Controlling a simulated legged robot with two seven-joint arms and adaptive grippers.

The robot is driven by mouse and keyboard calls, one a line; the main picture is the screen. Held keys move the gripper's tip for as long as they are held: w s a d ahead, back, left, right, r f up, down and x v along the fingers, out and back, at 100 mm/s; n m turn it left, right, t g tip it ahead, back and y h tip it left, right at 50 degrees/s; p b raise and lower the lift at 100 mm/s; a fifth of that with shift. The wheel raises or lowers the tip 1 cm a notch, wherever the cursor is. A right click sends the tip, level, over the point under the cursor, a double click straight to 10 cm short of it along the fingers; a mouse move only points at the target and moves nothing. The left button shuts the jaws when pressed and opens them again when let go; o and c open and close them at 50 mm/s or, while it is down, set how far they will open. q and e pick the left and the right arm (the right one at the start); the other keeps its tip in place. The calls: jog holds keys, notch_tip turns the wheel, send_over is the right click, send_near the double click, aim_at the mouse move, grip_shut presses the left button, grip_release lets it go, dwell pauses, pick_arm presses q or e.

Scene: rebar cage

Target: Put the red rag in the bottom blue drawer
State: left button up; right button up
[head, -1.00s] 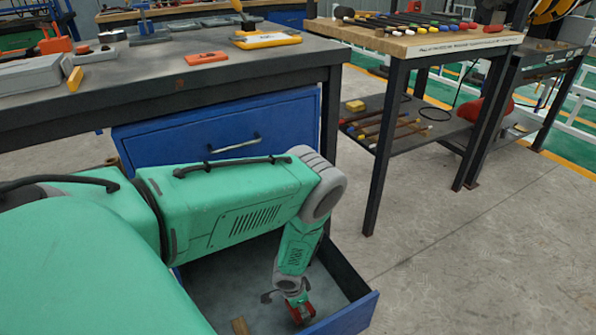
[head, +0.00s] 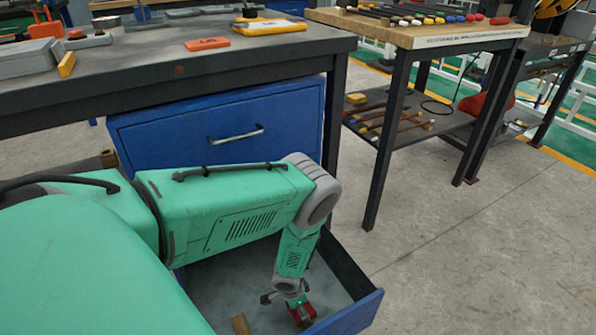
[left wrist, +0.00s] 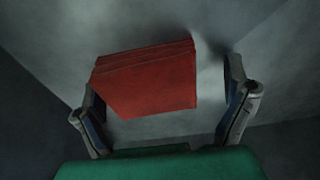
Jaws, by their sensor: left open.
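The bottom blue drawer (head: 350,314) is pulled open under the workbench, and its grey inside shows. My left arm reaches down into it. My left gripper (head: 298,303) is low inside, near the drawer's front. The red rag (left wrist: 150,80), a folded stack, is in front of the open left gripper (left wrist: 161,85) in the left wrist view. The right-hand finger stands clear of the rag; the left-hand finger is close to its lower corner, and contact there is unclear. In the head view only a little red (head: 303,316) shows beside the fingers. My right gripper is not in view.
The upper blue drawer (head: 220,135) is shut above my arm. A small brown piece (head: 240,325) is in the open drawer. The workbench (head: 190,75) holds tools and cases. A wooden-topped table (head: 410,37) stands to the right, with clear floor before it.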

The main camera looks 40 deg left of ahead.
pick_arm(q)
jog(key=shift+w+d+r, duration=0.1)
jog(key=shift+r, duration=0.3)
jog(key=r+p, duration=0.2)
jog(key=r, duration=0.1)
jog(key=r+p, duration=0.1)
jog(key=r, duration=0.1)
jog(key=shift+s+d+r, duration=0.2)
jog(key=shift+s+r, duration=0.05)
jog(key=shift+s, duration=0.1)
notch_tip(320, 180, up, 6)
jog(key=s+p, duration=0.1)
jog(key=p, duration=0.2)
jog(key=shift+a+r, duration=0.25)
jog(key=shift+s, duration=0.1)
jog(key=shift+a, duration=0.1)
